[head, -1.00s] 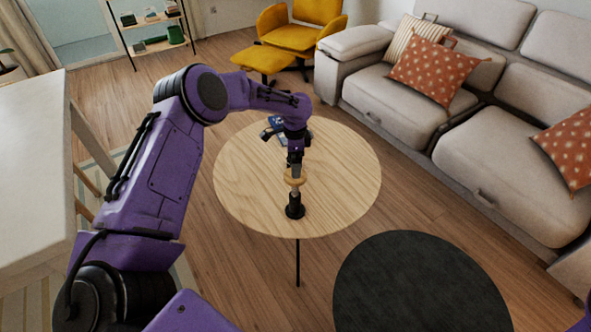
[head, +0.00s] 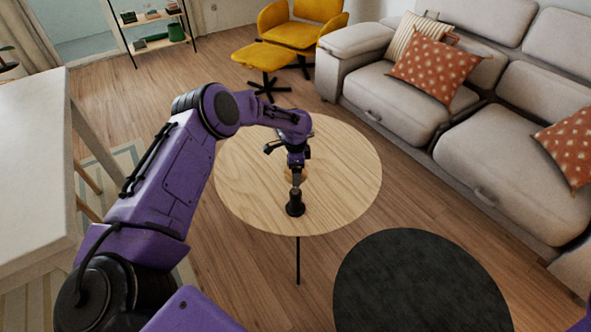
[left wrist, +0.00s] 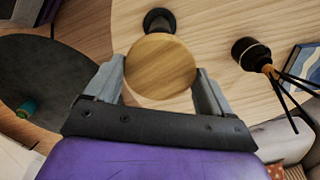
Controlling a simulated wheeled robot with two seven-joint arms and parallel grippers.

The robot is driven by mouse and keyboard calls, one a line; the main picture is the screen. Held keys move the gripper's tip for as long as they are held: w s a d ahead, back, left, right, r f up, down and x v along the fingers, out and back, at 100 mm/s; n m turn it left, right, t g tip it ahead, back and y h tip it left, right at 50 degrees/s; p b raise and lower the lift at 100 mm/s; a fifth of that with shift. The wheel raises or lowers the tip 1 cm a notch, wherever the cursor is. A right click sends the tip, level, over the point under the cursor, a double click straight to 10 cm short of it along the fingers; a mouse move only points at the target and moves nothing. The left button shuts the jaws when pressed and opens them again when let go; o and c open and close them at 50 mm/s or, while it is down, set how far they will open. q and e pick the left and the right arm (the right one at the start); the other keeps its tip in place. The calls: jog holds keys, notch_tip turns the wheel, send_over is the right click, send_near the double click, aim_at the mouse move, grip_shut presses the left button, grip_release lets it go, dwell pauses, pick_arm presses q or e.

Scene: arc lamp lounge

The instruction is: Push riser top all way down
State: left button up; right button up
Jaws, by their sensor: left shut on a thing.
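The riser stands upright on the round wooden table (head: 345,170). Its black base (head: 295,205) shows below my gripper in the head view, and also at the top of the left wrist view (left wrist: 159,21). The round wooden riser top (left wrist: 160,66) fills the space between my left fingers in the left wrist view. My left gripper (left wrist: 160,85) is shut on it, one finger on each side. In the head view the left gripper (head: 297,176) is just above the base and mostly hides the top. How high the top sits over the base is hard to tell. My right gripper is out of view.
A dark reed diffuser (left wrist: 250,53) and a blue-covered book (left wrist: 302,68) are on the table beside the riser. A grey sofa (head: 400,95) stands to the right and a white table (head: 35,170) to the left. The near tabletop is clear.

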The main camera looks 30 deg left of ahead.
aim_at(295, 192)
pick_arm(q)
notch_tip(295, 192, down, 8)
jog(key=b, duration=0.6)
jog(key=shift+f, duration=0.2)
jog(key=shift+s+r, duration=0.1)
jog(key=shift+r, duration=0.15)
jog(key=shift+f, duration=0.1)
jog(key=o, duration=1.3)
jog(key=shift+o, duration=0.2)
notch_tip(295, 192, up, 10)
jog(key=shift+r+p, duration=0.2)
jog(key=shift+p, duration=0.2)
